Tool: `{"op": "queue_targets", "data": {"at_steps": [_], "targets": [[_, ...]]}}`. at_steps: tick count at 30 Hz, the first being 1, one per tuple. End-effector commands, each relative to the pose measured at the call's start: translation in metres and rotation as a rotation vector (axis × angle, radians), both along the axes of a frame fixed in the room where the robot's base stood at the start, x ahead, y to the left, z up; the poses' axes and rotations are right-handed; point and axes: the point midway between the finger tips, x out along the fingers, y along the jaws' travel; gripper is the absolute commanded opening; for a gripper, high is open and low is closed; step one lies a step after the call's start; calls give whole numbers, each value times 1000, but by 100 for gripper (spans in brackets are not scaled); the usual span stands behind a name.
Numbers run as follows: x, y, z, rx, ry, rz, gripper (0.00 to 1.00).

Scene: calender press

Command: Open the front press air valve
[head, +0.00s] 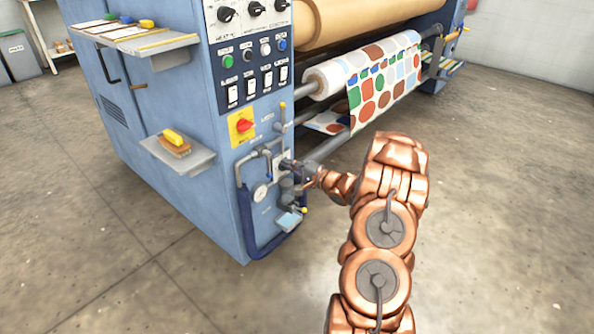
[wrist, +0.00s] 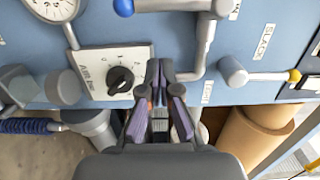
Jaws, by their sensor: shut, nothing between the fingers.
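My gripper (head: 287,165) is at the blue machine's end panel, right beside the pipework; its fingers are shut and empty. In the wrist view the fingertips (wrist: 160,68) are together just beside a white plate (wrist: 95,62) with a black knob (wrist: 120,78). Touch between fingers and panel cannot be told. A blue-ended lever (wrist: 124,8) lies along the pipe above the fingers. A yellow-tipped lever (wrist: 280,76) stands on a grey valve body (wrist: 232,71) to the right; it also shows in the head view (head: 282,106). Which valve is the front press air valve cannot be read.
A pressure gauge (head: 260,192) sits on the panel and a blue hose (head: 280,243) loops below. A red-and-yellow switch (head: 243,125) is above. A shelf with a brush (head: 172,145) sticks out left. A patterned roll (head: 335,78) lies behind. The floor at right is clear.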

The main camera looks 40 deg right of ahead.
Motion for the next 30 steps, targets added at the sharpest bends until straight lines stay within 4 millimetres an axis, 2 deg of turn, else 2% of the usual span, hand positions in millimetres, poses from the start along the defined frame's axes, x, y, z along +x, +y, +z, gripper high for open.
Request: {"op": "queue_targets", "data": {"at_steps": [12,30], "targets": [[-2,35,-1,1,-2,2,0],[-2,40,1,2,0,1,0]]}}
